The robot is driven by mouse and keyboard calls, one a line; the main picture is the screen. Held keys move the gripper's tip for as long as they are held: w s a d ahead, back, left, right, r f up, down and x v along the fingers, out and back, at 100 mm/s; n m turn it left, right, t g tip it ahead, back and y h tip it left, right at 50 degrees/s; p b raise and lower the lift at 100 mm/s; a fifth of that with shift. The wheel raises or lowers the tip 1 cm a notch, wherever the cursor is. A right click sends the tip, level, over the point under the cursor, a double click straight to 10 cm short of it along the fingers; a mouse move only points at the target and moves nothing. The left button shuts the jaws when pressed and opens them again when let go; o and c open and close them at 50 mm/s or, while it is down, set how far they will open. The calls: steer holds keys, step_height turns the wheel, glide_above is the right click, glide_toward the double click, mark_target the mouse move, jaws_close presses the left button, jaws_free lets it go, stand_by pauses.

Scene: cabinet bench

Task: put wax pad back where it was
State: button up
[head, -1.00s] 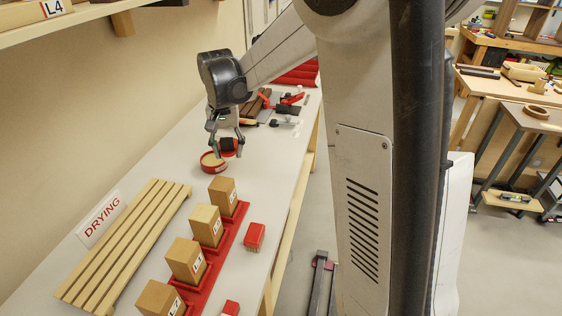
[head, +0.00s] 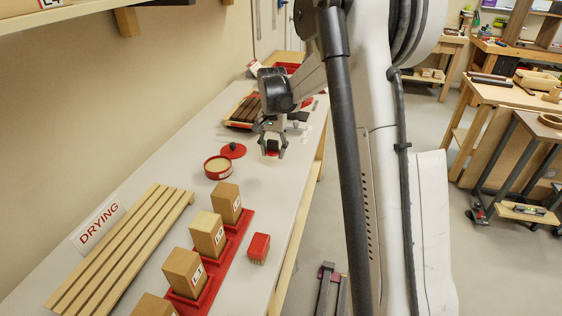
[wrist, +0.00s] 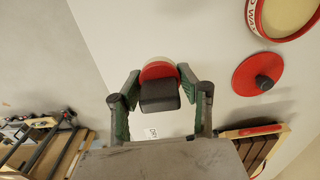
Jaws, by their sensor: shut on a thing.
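My gripper (head: 271,150) is shut on the wax pad, low over the bench near its right edge. In the wrist view the pad (wrist: 159,94) has a dark grip block on a red round back with a pale underside, between both fingers. I cannot tell whether it touches the bench. The open round red wax tin (head: 218,168), with cream wax inside, stands to the left of the gripper. Its red lid (head: 232,151) with a black knob lies beside it. The tin (wrist: 285,18) and lid (wrist: 258,75) also show in the wrist view, apart from the pad.
A slatted drying rack (head: 120,250) and several wooden blocks in red holders (head: 238,232) fill the near bench. A red brush (head: 258,247) lies right of them. A tray of dark bars (head: 243,110) stands behind the gripper. A small label (wrist: 152,132) lies near the pad.

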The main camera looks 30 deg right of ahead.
mark_target(281, 167)
steer(key=d, duration=0.1)
steer(key=d+f, duration=0.2)
steer(key=shift+w+d, duration=0.2)
steer(key=shift+w, duration=0.15)
steer(key=shift+f, duration=2)
steer(key=shift+f, duration=0.25)
steer(key=o, duration=1)
steer(key=shift+r, duration=0.1)
